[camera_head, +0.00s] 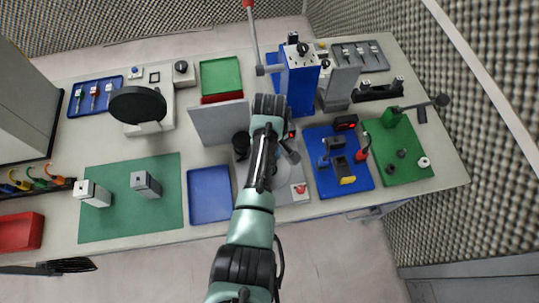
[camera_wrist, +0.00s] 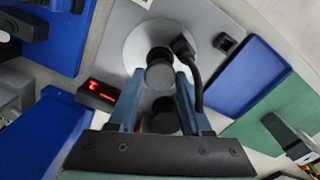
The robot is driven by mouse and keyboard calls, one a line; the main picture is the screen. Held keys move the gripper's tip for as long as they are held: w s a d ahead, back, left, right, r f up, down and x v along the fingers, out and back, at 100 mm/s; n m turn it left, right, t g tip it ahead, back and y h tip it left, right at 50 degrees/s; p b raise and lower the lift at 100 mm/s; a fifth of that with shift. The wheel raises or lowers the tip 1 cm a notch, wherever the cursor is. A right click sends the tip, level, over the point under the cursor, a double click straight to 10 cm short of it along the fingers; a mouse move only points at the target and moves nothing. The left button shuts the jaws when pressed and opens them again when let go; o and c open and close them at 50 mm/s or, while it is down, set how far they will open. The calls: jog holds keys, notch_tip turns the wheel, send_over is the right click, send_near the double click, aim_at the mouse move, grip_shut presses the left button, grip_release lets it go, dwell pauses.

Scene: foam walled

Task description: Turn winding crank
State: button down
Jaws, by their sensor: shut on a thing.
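In the wrist view a dark round crank knob (camera_wrist: 160,75) stands over a pale disc (camera_wrist: 131,50) on a grey plate (camera_wrist: 205,14). My gripper (camera_wrist: 160,82) has its two blue fingers on either side of the knob and is shut on it. A second dark round part (camera_wrist: 165,115) shows between the fingers, nearer the palm. A black curved piece (camera_wrist: 190,62) runs beside the right finger. In the head view my arm hides the knob and most of the fingers; the grey plate (camera_head: 287,192) shows beside it.
A small red-lit display (camera_wrist: 102,92) stands left of my gripper in the wrist view. In the head view a blue tray (camera_head: 208,203) lies left of the plate, and a blue tray with tools (camera_head: 328,188) lies right. A tall blue machine (camera_head: 299,88) stands behind.

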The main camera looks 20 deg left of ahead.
jog(key=shift+m, duration=3.1)
jog(key=shift+m+p, duration=0.35)
jog(key=shift+m, duration=18.05)
jog(key=shift+a+f+m+b, duration=0.1)
jog(key=shift+m+b, duration=0.8)
jog(key=shift+b, duration=0.15)
jog(key=m+b, duration=0.2)
jog(key=b, duration=0.1)
jog(key=shift+f, duration=0.15)
jog(key=m+b, duration=0.1)
jog(key=b, duration=0.3)
jog(key=shift+m+b, duration=0.3)
jog(key=shift+b, duration=0.05)
